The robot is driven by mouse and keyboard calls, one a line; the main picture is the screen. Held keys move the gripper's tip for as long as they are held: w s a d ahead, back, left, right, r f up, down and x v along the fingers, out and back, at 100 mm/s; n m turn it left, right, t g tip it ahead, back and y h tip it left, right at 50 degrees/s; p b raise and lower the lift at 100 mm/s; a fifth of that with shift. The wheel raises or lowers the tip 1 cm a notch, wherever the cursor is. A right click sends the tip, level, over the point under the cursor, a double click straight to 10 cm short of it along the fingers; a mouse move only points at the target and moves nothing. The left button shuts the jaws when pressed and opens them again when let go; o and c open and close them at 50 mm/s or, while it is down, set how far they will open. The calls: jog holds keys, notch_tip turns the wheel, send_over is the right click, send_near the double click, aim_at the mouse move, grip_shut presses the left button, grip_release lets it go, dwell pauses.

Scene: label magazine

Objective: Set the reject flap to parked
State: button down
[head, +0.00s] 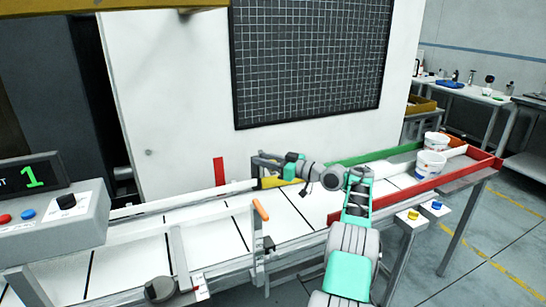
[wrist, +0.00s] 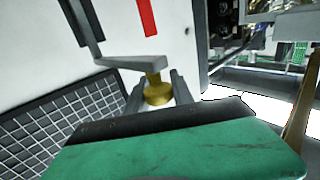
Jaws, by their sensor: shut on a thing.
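My gripper (head: 258,161) reaches over the far rail of the conveyor in the head view. In the wrist view my gripper (wrist: 158,88) is shut on a brass knob (wrist: 157,93), with one finger on each side of it. The knob sits on a flat grey lever arm (wrist: 145,62), which I take to be the reject flap's handle. A red strip (head: 219,170) stands upright left of my gripper; it also shows in the wrist view (wrist: 147,15). A yellow piece (head: 272,183) lies at the far rail below my gripper. The flap itself is not clear.
An orange handle (head: 260,210) stands on a post at the conveyor's near side. White tubs (head: 431,164) stand at the right end between a green rail (head: 376,156) and a red rail (head: 420,188). A control box (head: 50,222) is at left. A mesh panel (head: 310,60) hangs behind.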

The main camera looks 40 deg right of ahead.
dwell(0.6)
jog(key=c, duration=1.1)
grip_release()
jog(key=shift+y, duration=0.3)
